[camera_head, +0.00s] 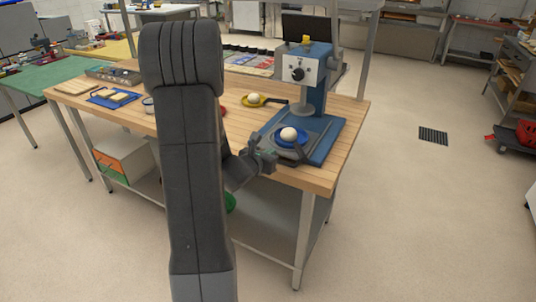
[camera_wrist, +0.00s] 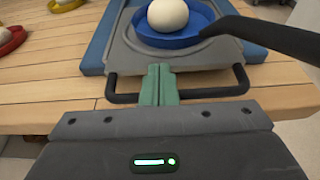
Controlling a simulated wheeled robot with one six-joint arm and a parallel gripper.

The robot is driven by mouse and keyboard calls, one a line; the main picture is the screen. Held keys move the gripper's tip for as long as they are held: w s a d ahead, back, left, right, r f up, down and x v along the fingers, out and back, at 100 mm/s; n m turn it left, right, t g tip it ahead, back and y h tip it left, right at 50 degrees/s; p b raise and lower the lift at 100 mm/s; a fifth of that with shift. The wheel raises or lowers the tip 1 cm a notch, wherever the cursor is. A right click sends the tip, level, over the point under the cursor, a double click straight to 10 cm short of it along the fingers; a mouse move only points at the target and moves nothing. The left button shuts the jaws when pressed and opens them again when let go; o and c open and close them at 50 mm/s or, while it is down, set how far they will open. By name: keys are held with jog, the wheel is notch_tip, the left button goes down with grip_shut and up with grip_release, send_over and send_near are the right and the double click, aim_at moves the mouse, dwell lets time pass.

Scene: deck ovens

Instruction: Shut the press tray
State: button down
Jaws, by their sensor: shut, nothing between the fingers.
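The blue and grey press (camera_head: 322,95) stands at the right end of the wooden bench. Its grey tray (camera_wrist: 130,58) lies pulled forward on the blue base, with the ball in front of the press head. On it sits a blue dish (camera_wrist: 185,40) holding a white dough ball (camera_wrist: 167,14); the ball also shows in the head view (camera_head: 289,134). A black handle (camera_wrist: 125,98) runs along the tray's front. My gripper (camera_wrist: 160,70) is shut and empty, its green fingertips over the handle's middle, close to the tray's front edge. Whether they touch is unclear.
A dark lever arm (camera_wrist: 270,38) reaches across the tray's right side in the wrist view. A yellow dish (camera_head: 252,101) with another dough ball sits on the bench (camera_head: 330,178) left of the press. My arm hides part of the bench. Floor right of the bench is clear.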

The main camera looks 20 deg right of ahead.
aim_at(282, 136)
jog(key=shift+w+d+f+b, duration=0.1)
jog(key=shift+w+d+b, duration=0.15)
jog(key=shift+d+b, duration=0.05)
jog(key=w+d+b, duration=0.2)
jog(key=w+d, duration=0.1)
jog(key=d, duration=0.1)
jog(key=w+d+b, duration=0.1)
jog(key=w+d, duration=0.3)
jog(key=shift+w+d+b, duration=0.1)
jog(key=shift+d+b, duration=0.1)
jog(key=shift+b, duration=0.2)
jog(key=shift+r, duration=0.2)
